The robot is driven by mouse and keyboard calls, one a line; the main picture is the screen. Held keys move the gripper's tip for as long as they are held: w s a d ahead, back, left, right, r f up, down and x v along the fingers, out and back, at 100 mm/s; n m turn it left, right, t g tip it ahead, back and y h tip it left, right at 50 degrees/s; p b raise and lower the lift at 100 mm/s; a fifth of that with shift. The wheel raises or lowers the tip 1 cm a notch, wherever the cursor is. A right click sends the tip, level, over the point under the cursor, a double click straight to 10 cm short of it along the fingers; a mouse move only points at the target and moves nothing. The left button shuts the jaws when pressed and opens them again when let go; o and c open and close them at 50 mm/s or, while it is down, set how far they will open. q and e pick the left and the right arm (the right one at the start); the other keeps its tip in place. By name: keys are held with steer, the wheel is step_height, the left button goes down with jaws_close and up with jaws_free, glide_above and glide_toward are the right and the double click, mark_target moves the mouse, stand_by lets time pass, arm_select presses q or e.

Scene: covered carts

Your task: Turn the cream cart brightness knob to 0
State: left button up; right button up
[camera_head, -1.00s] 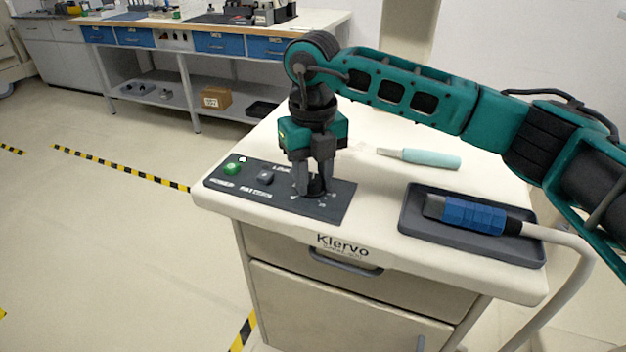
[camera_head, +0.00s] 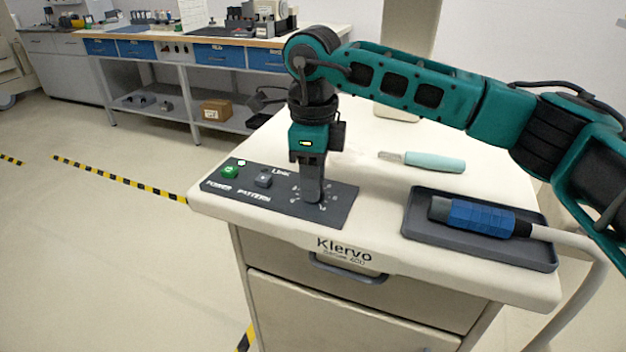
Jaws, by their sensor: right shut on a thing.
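The cream cart (camera_head: 370,275) stands in front of me with a dark control panel (camera_head: 240,203) on the left of its top. The panel carries a green power button (camera_head: 230,172), a grey pattern switch (camera_head: 263,180) and a dial ring of white marks around the brightness knob. My right gripper (camera_head: 312,196) points straight down over that ring, its fingers shut on the knob. The fingers hide the knob, so its pointer and setting cannot be read. My left gripper is not in view.
A dark tray (camera_head: 415,230) with a blue-gripped handpiece (camera_head: 480,217) and its hose lies on the right of the cart top. A teal-handled tool (camera_head: 435,162) lies behind it. A workbench (camera_head: 190,48) stands at the back; the floor to the left is clear.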

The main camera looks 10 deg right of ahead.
steer(key=n, duration=0.6)
steer(key=shift+b, duration=0.4)
steer(key=n, duration=0.5)
steer(key=shift+n, duration=0.8)
steer(key=o, duration=1.1)
steer(key=shift+c, duration=0.2)
step_height(320, 180, up, 13)
steer(key=shift+p, duration=0.35)
